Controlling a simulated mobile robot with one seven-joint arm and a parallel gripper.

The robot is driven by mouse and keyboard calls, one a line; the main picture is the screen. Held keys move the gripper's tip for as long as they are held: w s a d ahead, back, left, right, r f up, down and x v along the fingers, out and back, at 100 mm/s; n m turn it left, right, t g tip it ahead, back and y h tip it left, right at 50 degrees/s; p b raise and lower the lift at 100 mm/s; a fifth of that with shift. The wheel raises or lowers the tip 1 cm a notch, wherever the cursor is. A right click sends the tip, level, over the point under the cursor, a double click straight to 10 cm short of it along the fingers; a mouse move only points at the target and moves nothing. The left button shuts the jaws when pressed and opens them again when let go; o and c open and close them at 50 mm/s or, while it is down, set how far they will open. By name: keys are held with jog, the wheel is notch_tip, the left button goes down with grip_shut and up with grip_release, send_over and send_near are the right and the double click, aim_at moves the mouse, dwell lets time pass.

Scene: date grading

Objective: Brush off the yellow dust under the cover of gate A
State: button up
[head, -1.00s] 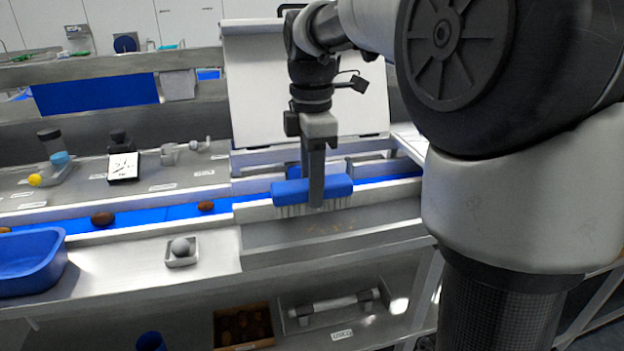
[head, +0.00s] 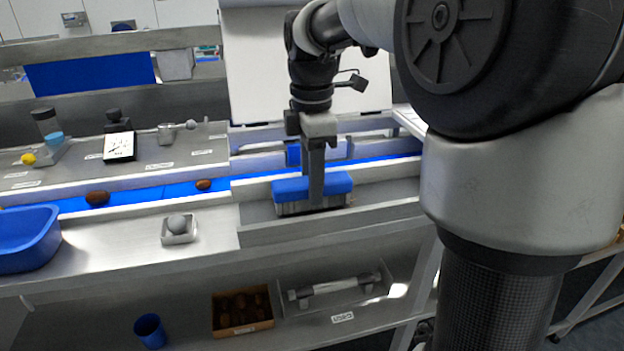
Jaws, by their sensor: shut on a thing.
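The white cover (head: 255,70) stands raised behind my gripper. No yellow dust can be made out now; the brush and the trough's front wall hide part of the floor. No gate letter is readable.
The blue belt (head: 180,190) carries brown dates, one here (head: 97,198). A small white dish (head: 179,238) with a grey ball and a blue tray (head: 25,240) stand left on the counter. Below are a box of dates (head: 243,328) and a blue cup (head: 150,330).

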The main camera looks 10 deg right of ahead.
jog(key=shift+f+b, duration=0.3)
jog(key=shift+f, duration=0.3)
dwell(0.4)
